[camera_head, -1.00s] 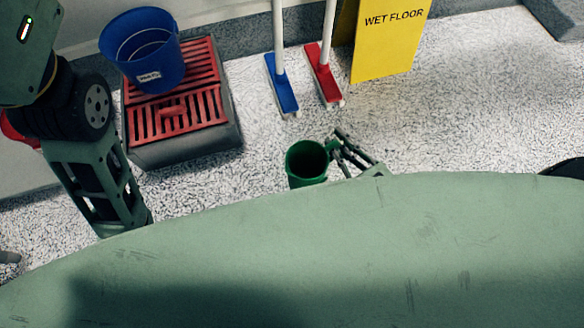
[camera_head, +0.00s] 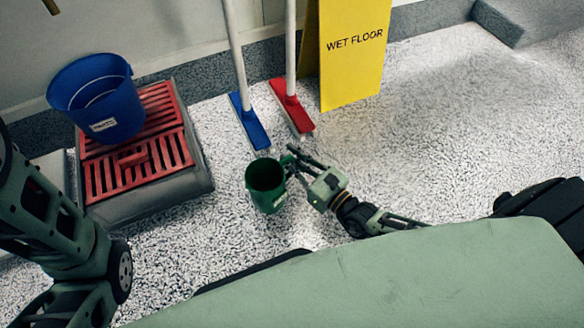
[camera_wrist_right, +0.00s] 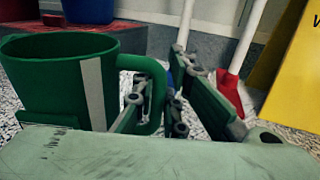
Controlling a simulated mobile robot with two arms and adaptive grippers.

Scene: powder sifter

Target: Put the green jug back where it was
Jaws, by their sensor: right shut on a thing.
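The green jug (camera_head: 266,184) is upright in the head view, its open mouth facing up, in front of the brooms. My right gripper (camera_head: 293,162) is at its right side, shut on the handle. In the right wrist view the jug (camera_wrist_right: 60,80) fills the left side, with a pale vertical strip on its wall. There the fingers of my right gripper (camera_wrist_right: 152,100) close around the handle. I cannot tell whether the jug's base touches the floor. My left arm shows at the left of the head view, but its gripper is out of view.
A grey box with a red slatted top (camera_head: 161,173) stands at the left, with a blue bucket (camera_head: 100,105) on it. A blue broom (camera_head: 250,125), a red broom (camera_head: 292,107) and a yellow wet-floor sign (camera_head: 350,65) stand behind. Speckled floor (camera_head: 430,120) is free at right.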

